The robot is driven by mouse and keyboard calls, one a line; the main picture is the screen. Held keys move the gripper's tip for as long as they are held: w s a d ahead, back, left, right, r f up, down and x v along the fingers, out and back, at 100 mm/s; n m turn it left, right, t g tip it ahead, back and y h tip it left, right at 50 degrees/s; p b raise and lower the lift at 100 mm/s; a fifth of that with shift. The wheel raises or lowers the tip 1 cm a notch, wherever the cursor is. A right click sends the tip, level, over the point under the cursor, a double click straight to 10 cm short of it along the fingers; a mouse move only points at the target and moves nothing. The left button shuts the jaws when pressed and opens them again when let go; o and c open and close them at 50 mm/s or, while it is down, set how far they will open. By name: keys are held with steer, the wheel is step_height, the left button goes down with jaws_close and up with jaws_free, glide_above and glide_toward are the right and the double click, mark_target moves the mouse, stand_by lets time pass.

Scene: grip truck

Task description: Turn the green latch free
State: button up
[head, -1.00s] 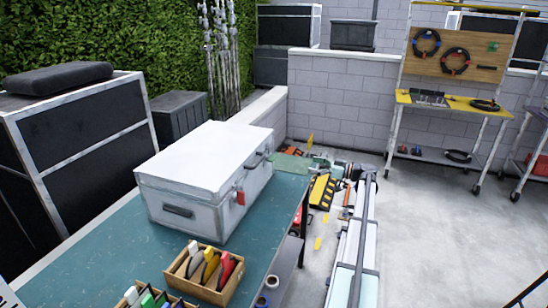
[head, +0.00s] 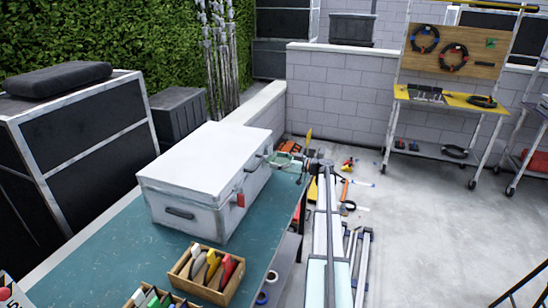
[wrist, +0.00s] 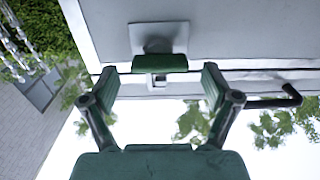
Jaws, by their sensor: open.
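The green latch (wrist: 160,63) sits on a grey plate (wrist: 150,38) on the case in the wrist view. My gripper (wrist: 158,75) is open, with one dark green finger on each side of the latch. The fingertips look close to the latch's level, with gaps at both sides; I cannot tell contact in depth. In the head view the white case (head: 205,165) stands shut on the teal table (head: 105,245). A red latch (head: 240,199) shows on its front; I cannot make out the green latch there. My gripper (head: 290,160) is near the case's far front end.
A dark bent handle (wrist: 275,102) juts from the case right of my gripper in the wrist view. A wooden box (head: 207,290) of coloured items stands on the table before the case.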

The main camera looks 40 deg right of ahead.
steer(key=shift+w+a, duration=0.4)
steer(key=shift+w, duration=0.2)
steer(key=c, duration=1.1)
steer(key=shift+c, duration=0.2)
